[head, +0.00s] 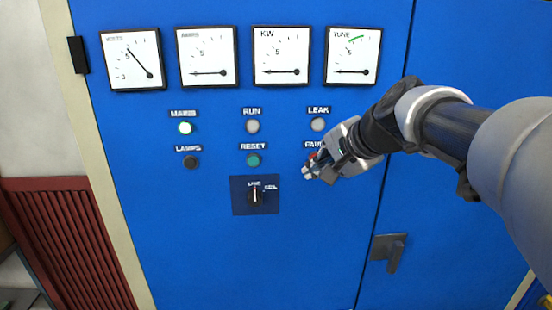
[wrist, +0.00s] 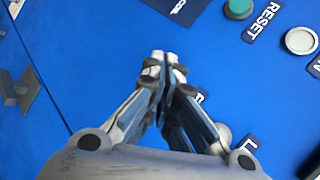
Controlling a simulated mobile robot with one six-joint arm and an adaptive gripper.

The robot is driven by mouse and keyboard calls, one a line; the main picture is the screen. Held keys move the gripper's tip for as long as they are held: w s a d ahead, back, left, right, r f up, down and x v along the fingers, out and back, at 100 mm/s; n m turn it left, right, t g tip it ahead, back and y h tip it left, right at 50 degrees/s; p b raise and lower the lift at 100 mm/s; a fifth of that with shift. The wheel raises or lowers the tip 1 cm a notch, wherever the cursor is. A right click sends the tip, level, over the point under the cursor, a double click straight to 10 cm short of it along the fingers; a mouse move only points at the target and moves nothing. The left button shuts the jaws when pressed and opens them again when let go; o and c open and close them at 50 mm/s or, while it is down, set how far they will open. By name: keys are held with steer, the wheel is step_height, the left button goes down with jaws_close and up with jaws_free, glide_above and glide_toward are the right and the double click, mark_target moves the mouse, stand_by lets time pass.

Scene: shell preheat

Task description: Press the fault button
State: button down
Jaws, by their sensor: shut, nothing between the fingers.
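The fault label (head: 314,145) is partly covered by my gripper (head: 309,174) on the blue cabinet front in the head view. A small reddish patch shows under the label at the gripper's edge; it may be the fault button, which is otherwise hidden. My gripper is shut and empty, its tips just below and left of that patch. In the wrist view my gripper (wrist: 164,56) points at the blue panel and hides the button. I cannot tell whether the tips touch the panel.
The green reset button (head: 253,160) is left of my gripper, above a rotary switch (head: 256,196). The leak lamp (head: 318,124) is just above. The mains lamp (head: 185,128) is lit. A door handle (head: 389,250) sticks out at lower right.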

stand_by(0.4)
steer(key=shift+w, duration=0.45)
steer(key=shift+w+p, duration=0.3)
steer(key=shift+w, duration=0.1)
stand_by(0.6)
stand_by(0.3)
steer(key=shift+s+b, duration=0.4)
steer(key=shift+s, duration=0.5)
steer(key=shift+s+b, duration=0.95)
steer(key=shift+s, duration=1.55)
